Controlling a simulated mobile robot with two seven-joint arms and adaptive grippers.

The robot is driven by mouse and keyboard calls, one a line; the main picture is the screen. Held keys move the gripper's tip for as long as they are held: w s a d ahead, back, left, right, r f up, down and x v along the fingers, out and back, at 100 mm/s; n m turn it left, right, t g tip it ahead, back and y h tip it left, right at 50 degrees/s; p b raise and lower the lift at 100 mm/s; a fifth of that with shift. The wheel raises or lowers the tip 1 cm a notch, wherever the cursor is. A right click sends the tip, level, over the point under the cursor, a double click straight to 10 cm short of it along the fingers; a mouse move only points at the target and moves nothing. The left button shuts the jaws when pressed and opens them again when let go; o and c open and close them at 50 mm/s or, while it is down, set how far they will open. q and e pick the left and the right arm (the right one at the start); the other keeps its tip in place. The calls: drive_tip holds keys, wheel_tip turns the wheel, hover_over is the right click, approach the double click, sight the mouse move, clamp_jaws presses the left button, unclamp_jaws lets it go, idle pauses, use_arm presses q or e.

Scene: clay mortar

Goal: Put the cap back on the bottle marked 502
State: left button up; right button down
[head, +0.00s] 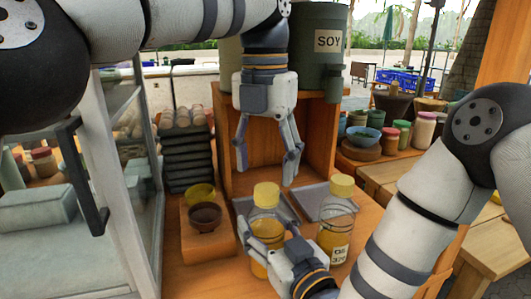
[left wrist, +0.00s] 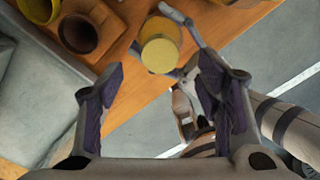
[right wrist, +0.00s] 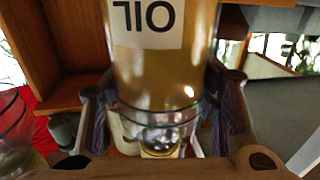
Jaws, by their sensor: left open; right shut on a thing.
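A clear bottle of yellow liquid (head: 267,228) stands at the front of the counter with a yellow cap (head: 266,194) on its top. My right gripper (head: 267,243) is shut around its body. In the right wrist view this bottle's label (right wrist: 147,22) reads OIL upside down; no number shows. A second similar bottle (head: 334,236) stands to the right with a yellow cap (head: 342,186) on it. Its label has a number too small to read surely. My left gripper (head: 266,168) is open and empty, above the held bottle; its wrist view shows the yellow cap (left wrist: 160,54) from above.
A yellow bowl (head: 200,193) and a brown bowl (head: 205,216) stand on a wooden block left of the held bottle. A stack of dark trays (head: 187,163) is behind them. A wooden box (head: 262,150) and a SOY canister (head: 318,55) are at the back.

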use_arm(q)
drive_tip(key=shift+r, duration=1.65)
use_arm(e)
drive_tip(key=c, duration=0.5)
unclamp_jaws()
drive_tip(key=shift+s, duration=0.1)
drive_tip(key=v, duration=1.2)
drive_tip(key=shift+f, duration=0.1)
